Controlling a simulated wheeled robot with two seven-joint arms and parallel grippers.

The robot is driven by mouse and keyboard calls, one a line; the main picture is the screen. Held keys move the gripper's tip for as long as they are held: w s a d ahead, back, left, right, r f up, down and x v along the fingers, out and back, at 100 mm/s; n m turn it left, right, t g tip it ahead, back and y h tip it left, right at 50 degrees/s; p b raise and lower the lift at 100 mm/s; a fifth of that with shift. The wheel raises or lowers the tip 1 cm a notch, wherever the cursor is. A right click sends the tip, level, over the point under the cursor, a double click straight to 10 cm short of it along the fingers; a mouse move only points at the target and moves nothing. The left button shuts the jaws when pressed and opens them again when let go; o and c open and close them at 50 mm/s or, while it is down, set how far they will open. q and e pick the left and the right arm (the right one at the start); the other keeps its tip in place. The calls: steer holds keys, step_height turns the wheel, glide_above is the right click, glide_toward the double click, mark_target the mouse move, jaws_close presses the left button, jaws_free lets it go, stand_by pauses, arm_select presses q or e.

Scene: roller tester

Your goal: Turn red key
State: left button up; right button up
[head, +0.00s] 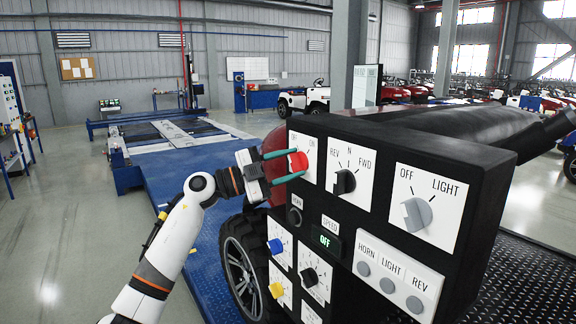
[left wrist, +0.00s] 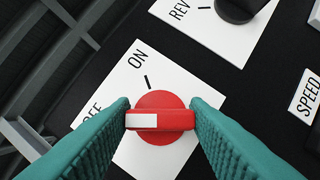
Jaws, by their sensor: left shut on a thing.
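The red key (head: 299,160) is a round red knob with a raised bar, on a white plate marked OFF and ON at the upper left of the black control panel. In the left wrist view the red key (left wrist: 160,118) sits between my two green fingers, one at each end of its bar. A white mark on the bar points left, toward the side of the partly hidden OFF label. A short black line is printed on the plate near ON. My left gripper (head: 294,166) is shut on the red key. My right gripper is not in view.
The black panel also carries a REV/N/FWD knob (head: 345,182), a grey OFF/LIGHT knob (head: 417,214), a speed display (head: 326,240) reading OFF, and blue and yellow knobs. A wheel (head: 241,277) stands below-left of the panel. Open floor lies to the left.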

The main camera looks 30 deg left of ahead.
arm_select(q)
steer(key=shift+m, duration=0.3)
steer(key=m+g, duration=0.1)
steer(key=m, duration=0.2)
steer(key=shift+r+m+g+p, duration=0.1)
steer(key=shift+m+g+p, duration=0.2)
steer(key=shift+g+p, duration=0.1)
steer(key=m+g+y+p, duration=0.1)
steer(key=m, duration=0.2)
steer(key=shift+m, duration=0.3)
steer(key=m+g+y+p, duration=0.1)
steer(key=m, duration=0.2)
steer(key=shift+r+m+y, duration=0.1)
steer(key=shift+m+y, duration=0.2)
steer(key=shift+m+y+p, duration=0.3)
steer(key=shift+m+p, duration=0.15)
steer(key=shift+m, duration=0.45)
steer(key=o, duration=1)
